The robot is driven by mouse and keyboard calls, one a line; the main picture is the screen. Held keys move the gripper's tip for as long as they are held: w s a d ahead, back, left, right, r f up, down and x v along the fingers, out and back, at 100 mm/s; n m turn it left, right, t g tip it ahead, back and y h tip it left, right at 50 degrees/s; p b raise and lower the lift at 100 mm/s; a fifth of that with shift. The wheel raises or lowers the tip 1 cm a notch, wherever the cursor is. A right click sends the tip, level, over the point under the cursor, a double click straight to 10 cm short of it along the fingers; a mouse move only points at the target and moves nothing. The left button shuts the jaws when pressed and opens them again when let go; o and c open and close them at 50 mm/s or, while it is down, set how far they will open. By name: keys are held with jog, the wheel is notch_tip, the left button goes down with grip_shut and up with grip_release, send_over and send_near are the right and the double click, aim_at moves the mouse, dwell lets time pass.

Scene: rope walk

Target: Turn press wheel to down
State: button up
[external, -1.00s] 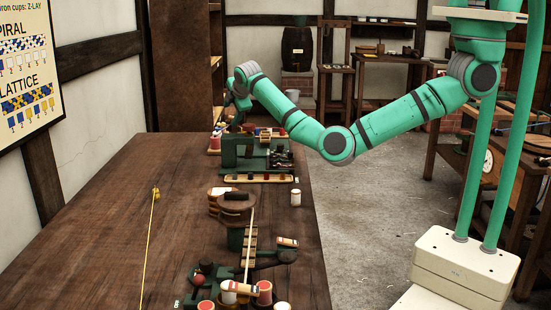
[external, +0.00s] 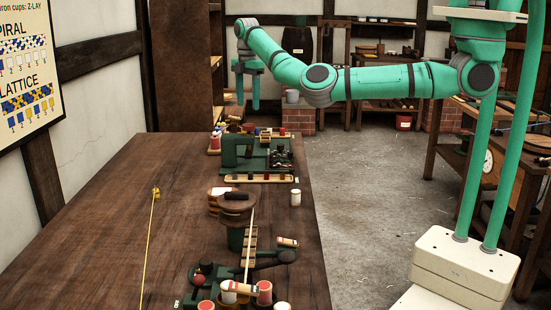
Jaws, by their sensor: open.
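My gripper (external: 248,102) hangs fingers-down in the air above the far end of the bench. Its two green fingers are apart, with nothing seen between them. Below it, at the far right of the bench, stands a green machine (external: 229,153) with dark metal parts on its right side. No press wheel can be made out clearly; it may be hidden or too small to tell. Nearer, a round brown wooden piece (external: 238,207) with a dark bar on top sits on a green stand. I cannot tell whether it is the wheel.
The dark wooden bench (external: 110,215) is mostly bare on its left, with a yellow cord (external: 149,245) along it. A white cup (external: 295,197) stands near the right edge. Green gear with red spools (external: 265,292) fills the near right. A brown cabinet (external: 178,70) stands behind.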

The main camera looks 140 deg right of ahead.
aim_at(249, 125)
notch_tip(249, 125, down, 8)
jog(key=shift+f, duration=0.1)
jog(key=shift+c, duration=0.6)
jog(key=c, duration=0.9)
